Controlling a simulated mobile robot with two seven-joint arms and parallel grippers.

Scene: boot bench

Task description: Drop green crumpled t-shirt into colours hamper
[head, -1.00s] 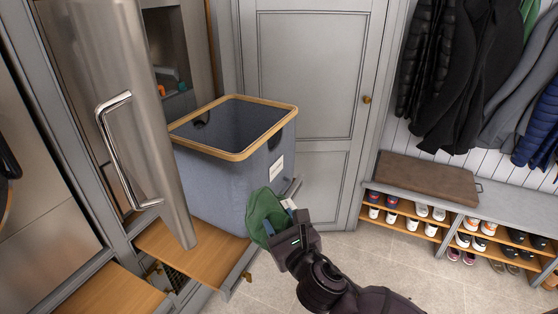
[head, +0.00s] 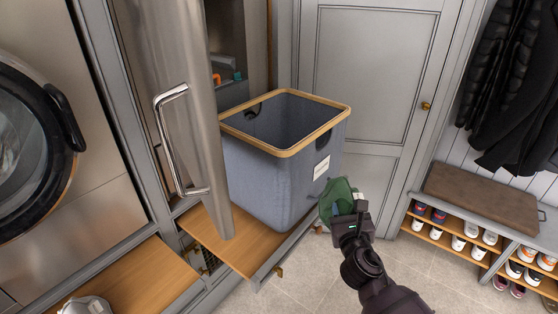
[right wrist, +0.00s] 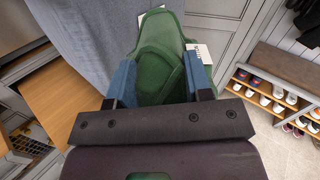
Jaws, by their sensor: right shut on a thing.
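The green crumpled t-shirt (head: 338,198) is held in my right gripper (head: 346,210), in front of the hamper's right side and below its rim. In the right wrist view the t-shirt (right wrist: 160,60) sits between the two blue fingers of the gripper (right wrist: 163,80). The blue-grey fabric hamper (head: 262,185) has a wooden rim and stands on a wooden pull-out shelf. A white label (head: 321,168) is on its side; I cannot read the text. The hamper's floor is hidden. My left gripper is not in view.
A steel door with a handle (head: 180,140) stands open left of the hamper. A washing machine (head: 35,140) is at far left. A bench (head: 480,196) with shoes below and coats above is at right. The tiled floor (head: 325,270) is clear in front.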

